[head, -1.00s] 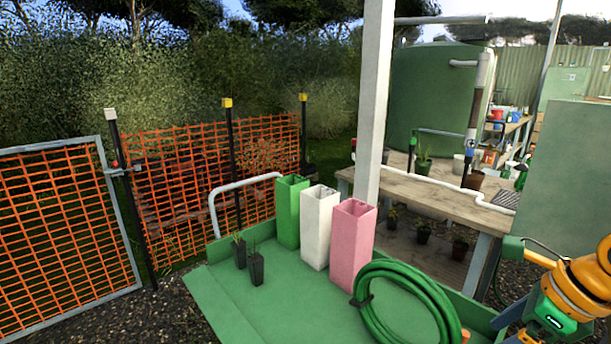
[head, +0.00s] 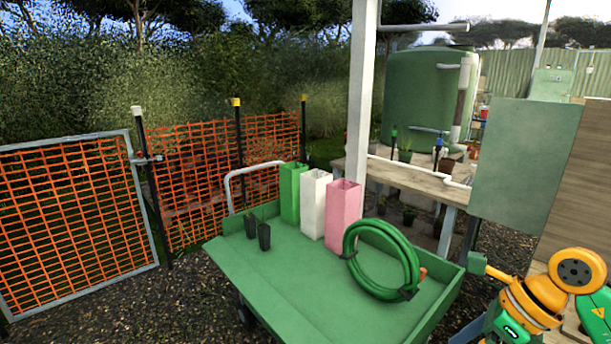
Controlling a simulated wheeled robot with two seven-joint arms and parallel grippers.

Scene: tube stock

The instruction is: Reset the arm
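Part of my orange and green arm shows at the lower right of the head view, beside the green cart (head: 290,290). I cannot make out its fingers. My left arm and gripper do not show. A green square tube (head: 289,195), a white one (head: 311,207) and a pink one (head: 343,217) stand upright in a row at the back of the cart. Nothing of mine touches them.
Orange mesh fencing (head: 75,225) is at the left. A wooden bench (head: 400,178) stands behind the cart. Gravel surrounds the cart.

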